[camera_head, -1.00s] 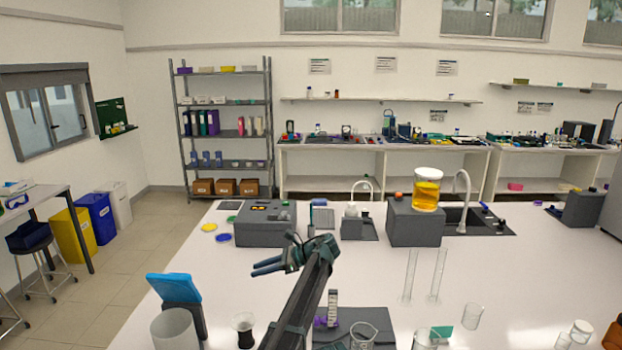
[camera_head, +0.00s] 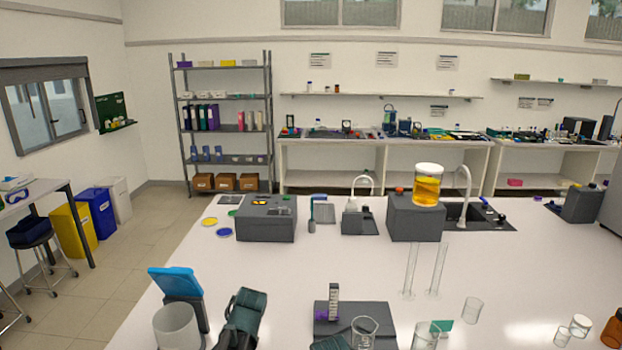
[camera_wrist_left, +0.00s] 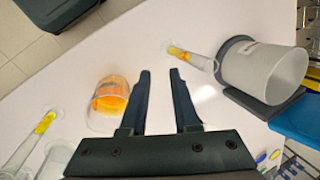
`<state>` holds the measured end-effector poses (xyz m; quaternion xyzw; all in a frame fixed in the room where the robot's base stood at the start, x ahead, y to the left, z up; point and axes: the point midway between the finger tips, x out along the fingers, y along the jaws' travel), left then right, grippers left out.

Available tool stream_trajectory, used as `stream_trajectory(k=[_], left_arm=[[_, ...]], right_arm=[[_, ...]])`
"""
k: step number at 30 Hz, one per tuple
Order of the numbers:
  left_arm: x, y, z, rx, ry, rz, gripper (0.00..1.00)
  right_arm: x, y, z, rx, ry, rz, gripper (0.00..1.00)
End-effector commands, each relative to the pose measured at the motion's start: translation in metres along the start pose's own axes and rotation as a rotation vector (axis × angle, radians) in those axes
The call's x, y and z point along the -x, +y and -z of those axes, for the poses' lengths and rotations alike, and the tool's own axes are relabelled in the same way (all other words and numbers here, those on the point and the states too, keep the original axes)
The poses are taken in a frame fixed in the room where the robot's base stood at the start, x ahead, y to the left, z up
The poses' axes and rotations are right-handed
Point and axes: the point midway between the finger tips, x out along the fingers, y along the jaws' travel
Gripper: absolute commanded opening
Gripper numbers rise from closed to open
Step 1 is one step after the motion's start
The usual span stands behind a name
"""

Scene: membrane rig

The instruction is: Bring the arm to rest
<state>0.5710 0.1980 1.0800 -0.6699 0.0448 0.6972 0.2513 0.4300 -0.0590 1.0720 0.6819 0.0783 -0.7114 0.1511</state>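My left gripper (camera_wrist_left: 160,72) is open in the left wrist view, with a clear gap between its two dark fingers and nothing held. It hangs over the white bench top, beside a glass beaker of orange liquid (camera_wrist_left: 108,100). In the head view, a dark part of my arm (camera_head: 243,318) shows low at the front of the bench; the fingers cannot be made out there.
A blue-topped device (camera_head: 178,282) is at the bench's front left. A yellow-filled jar (camera_head: 427,188) sits on a grey block (camera_head: 410,222). Mid-bench is largely clear.

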Motion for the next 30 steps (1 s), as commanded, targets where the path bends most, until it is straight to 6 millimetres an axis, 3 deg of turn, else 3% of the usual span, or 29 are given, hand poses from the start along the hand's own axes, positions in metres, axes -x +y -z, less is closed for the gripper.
stream_trajectory(k=[1, 10, 16, 30], left_arm=[[-0.002, 0.012, -0.02, 0.066, 0.022, -0.041, 0.3], [0.001, 0.062, -0.07, 0.429, 0.108, -0.278, 0.3], [-0.011, 0.1, -0.059, 0.347, 0.088, -0.267, 0.3], [-0.034, 0.193, -0.064, 0.11, 0.03, -0.198, 0.3]], right_arm=[[0.0, 0.0, 0.0, 0.0, 0.0, 0.0, 0.5], [0.0, 0.0, 0.0, 0.0, 0.0, 0.0, 0.5], [-0.023, -0.002, 0.001, 0.001, 0.0, 0.0, 0.5], [-0.07, -0.006, 0.004, 0.005, 0.0, -0.001, 0.5]])
